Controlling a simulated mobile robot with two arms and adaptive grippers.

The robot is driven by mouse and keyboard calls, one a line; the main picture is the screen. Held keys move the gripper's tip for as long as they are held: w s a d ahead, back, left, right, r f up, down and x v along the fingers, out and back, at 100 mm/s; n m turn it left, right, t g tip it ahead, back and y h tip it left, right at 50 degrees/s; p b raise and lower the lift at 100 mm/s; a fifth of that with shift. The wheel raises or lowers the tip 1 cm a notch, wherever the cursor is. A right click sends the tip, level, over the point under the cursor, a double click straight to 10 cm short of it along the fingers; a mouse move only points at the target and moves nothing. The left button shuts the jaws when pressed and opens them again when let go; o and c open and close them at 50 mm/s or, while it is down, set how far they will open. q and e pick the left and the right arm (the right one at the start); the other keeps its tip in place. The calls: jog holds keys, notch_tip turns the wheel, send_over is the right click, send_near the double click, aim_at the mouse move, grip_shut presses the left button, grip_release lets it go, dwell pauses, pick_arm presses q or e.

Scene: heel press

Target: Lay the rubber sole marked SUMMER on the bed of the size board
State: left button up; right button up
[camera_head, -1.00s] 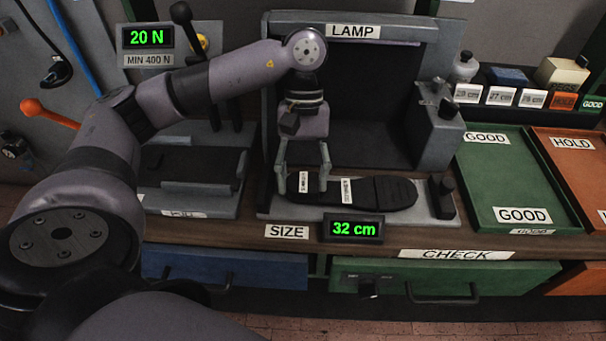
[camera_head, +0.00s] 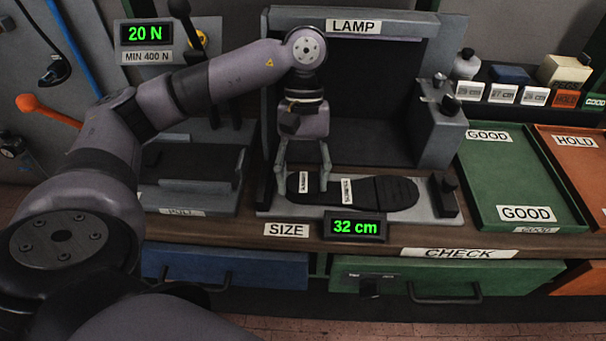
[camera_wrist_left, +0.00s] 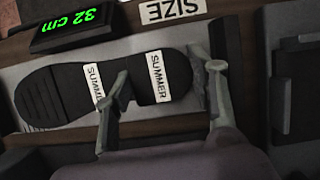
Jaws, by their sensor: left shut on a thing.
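The black rubber sole (camera_head: 385,192) marked SUMMER lies flat or nearly flat over the grey bed of the size board (camera_head: 430,213). Its two white SUMMER labels read clearly in the left wrist view, where the sole (camera_wrist_left: 60,95) spans the left and middle. My left gripper (camera_head: 303,190) is shut on the sole at its left end. In the left wrist view one finger of the gripper (camera_wrist_left: 165,95) crosses the sole between the labels, and the other stands past its end. The underside is hidden, so full contact with the bed cannot be told. My right gripper is out of view.
A display reading 32 cm (camera_head: 354,227) stands at the front edge beside the SIZE label (camera_head: 286,230). The dark LAMP housing (camera_head: 375,90) rises behind. The green GOOD tray (camera_head: 500,180) at the right is empty.

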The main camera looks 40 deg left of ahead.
pick_arm(q)
jog(key=o, duration=1.4)
jog(key=shift+c, duration=0.2)
jog(key=o, duration=0.5)
jog(key=shift+r+p, duration=0.5)
jog(key=shift+r, duration=0.45)
jog(key=shift+r+p, duration=1.15)
jog(key=shift+r, duration=1.4)
